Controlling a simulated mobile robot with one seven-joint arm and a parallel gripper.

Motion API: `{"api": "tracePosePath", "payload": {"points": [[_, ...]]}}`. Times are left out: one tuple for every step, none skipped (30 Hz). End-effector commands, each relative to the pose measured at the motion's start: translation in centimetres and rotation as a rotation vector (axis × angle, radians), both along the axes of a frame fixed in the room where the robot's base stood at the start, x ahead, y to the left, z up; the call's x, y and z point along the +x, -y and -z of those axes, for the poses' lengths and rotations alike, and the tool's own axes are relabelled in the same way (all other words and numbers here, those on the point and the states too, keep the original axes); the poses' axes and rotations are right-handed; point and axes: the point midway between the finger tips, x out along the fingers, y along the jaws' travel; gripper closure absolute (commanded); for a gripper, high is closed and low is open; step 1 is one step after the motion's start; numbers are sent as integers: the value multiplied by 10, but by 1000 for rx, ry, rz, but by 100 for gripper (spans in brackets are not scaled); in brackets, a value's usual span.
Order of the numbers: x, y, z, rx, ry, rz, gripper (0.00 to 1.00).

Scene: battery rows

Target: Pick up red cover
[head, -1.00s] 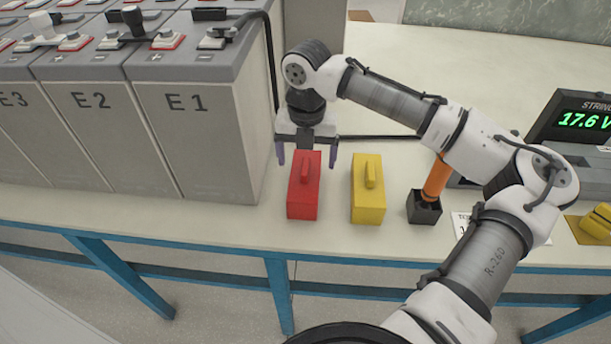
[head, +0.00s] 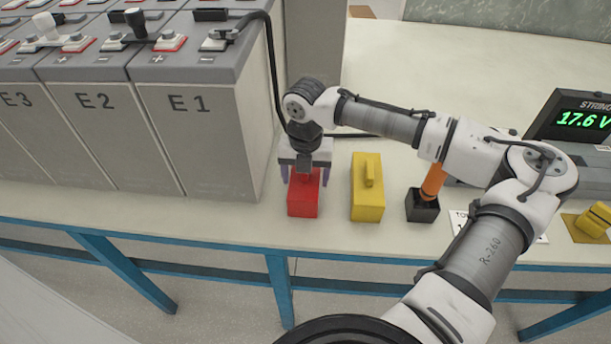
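The red cover (head: 303,201) is a small red block on the pale bench top, to the right of the battery marked E1. My gripper (head: 304,184) points down over it, with one purple finger at the left of its upper part and one at the right. The fingers look spread apart, with no clear contact on the red cover. My gripper hides the cover's raised handle and its far top part.
A yellow cover (head: 367,200) stands just right of the red one. Further right are an orange-handled tool in a black holder (head: 423,206) and a display reading 17.6 (head: 583,120). Battery E1 (head: 205,145) and a black cable (head: 275,75) are close on the left.

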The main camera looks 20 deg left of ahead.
Motion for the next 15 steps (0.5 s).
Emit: {"api": "tracePosePath", "payload": {"points": [[0,0,0,0,0,0,36],[0,0,0,0,0,0,39],[0,0,0,0,0,0,45],[0,0,0,0,0,0,49],[0,0,0,0,0,0,52],[0,0,0,0,0,0,58],[0,0,0,0,0,0,62],[0,0,0,0,0,0,63],[0,0,0,0,0,0,63],[0,0,0,0,0,0,63],[0,0,0,0,0,0,63],[0,0,0,0,0,0,63],[0,0,0,0,0,0,63],[0,0,-1,0,0,0,63],[0,0,-1,0,0,0,63]]}}
